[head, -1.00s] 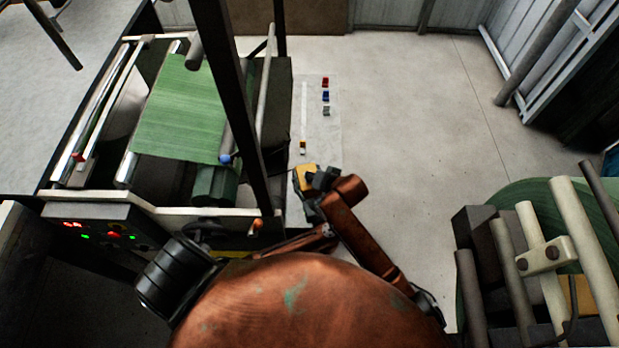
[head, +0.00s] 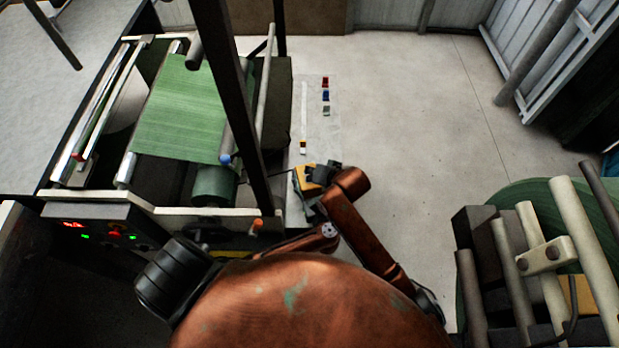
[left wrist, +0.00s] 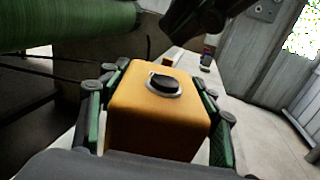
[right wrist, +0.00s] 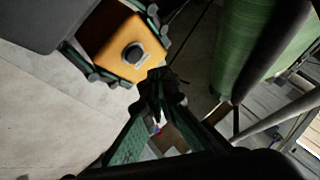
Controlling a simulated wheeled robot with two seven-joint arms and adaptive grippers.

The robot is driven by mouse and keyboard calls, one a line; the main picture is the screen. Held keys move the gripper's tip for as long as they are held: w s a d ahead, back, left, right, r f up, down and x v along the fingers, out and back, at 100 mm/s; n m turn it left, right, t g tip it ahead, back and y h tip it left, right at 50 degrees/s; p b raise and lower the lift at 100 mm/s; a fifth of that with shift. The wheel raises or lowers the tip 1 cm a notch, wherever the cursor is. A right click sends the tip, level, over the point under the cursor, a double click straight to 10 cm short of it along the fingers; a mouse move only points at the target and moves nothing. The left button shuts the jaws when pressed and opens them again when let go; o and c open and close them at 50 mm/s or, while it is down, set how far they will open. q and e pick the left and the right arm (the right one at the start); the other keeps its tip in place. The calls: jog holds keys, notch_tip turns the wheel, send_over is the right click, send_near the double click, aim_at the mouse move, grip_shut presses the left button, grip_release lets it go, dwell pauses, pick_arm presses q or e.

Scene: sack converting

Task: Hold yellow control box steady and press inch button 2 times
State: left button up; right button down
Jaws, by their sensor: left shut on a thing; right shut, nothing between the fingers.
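The yellow control box (left wrist: 155,115) has one black round button (left wrist: 163,84) in a pale ring on its top face. My left gripper (left wrist: 158,110) is shut around the box, with its green-padded fingers on two opposite sides. In the head view the box (head: 308,182) is partly covered by my right gripper (head: 322,173). In the right wrist view my right gripper (right wrist: 158,92) is shut and empty, its tips just beside the box (right wrist: 108,40). The left wrist view shows it above and beyond the button, with a gap between them.
The machine with green web (head: 180,110) and a lit control panel (head: 95,228) stands at the left. A dark post (head: 240,100) rises near the box. Small coloured items (head: 326,96) lie on a pale strip behind. Open floor (head: 420,120) lies right.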

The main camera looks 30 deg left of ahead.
aim_at(309, 178)
jog(key=shift+r, duration=1.6)
dwell(0.7)
notch_tip(309, 178, up, 4)
jog(key=shift+f, duration=0.1)
dwell(0.3)
jog(key=shift+f, duration=4.4)
jog(key=shift+f, duration=0.15)
jog(key=shift+f, duration=0.3)
